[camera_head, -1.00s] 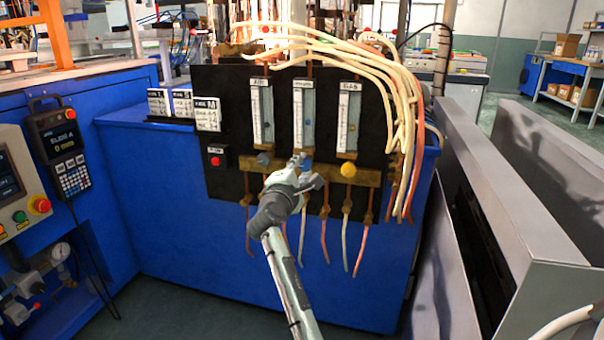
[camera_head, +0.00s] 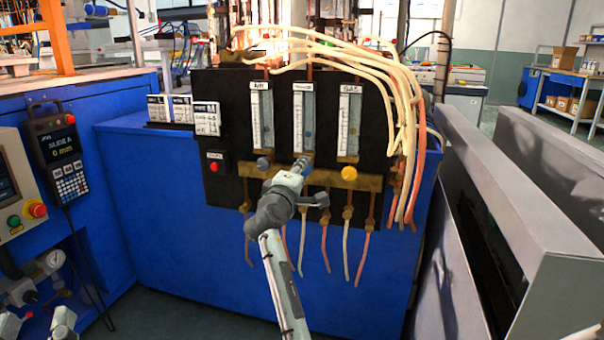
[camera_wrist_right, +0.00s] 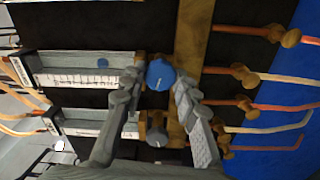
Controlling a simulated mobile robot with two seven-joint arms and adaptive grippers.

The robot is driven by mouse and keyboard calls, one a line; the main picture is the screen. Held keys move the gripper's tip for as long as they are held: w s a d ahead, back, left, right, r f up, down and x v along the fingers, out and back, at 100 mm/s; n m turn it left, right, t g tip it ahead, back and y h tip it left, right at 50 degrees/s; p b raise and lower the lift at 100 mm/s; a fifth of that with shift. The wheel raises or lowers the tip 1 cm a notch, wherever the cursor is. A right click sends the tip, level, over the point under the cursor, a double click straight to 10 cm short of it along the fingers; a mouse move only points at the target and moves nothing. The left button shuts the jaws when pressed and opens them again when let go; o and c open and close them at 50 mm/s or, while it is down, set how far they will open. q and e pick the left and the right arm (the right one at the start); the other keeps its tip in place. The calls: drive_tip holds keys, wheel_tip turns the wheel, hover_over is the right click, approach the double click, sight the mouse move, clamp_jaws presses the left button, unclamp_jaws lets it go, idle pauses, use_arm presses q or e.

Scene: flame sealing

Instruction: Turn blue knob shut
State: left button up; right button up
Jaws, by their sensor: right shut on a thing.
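The blue knob (camera_wrist_right: 160,74) sits below the middle flow meter (camera_head: 303,118) on the black panel. My right gripper (camera_wrist_right: 158,84) has one finger on each side of it and is shut on it. In the head view the right gripper (camera_head: 301,166) reaches the knob from below, and its own wrist and fingers cover most of the knob. A small blue float (camera_wrist_right: 102,63) shows in the middle meter's tube.
A dark knob (camera_head: 263,163) is left of the blue one and a yellow knob (camera_head: 349,173) is right of it, on a brass bar (camera_head: 330,179). Thin hoses hang below. A red button (camera_head: 214,167) is at the left. Grey metal walls (camera_head: 545,175) stand at the right.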

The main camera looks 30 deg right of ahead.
drive_tip(key=shift+r, duration=0.15)
drive_tip(key=o, duration=1.1)
drive_tip(key=shift+o, duration=0.2)
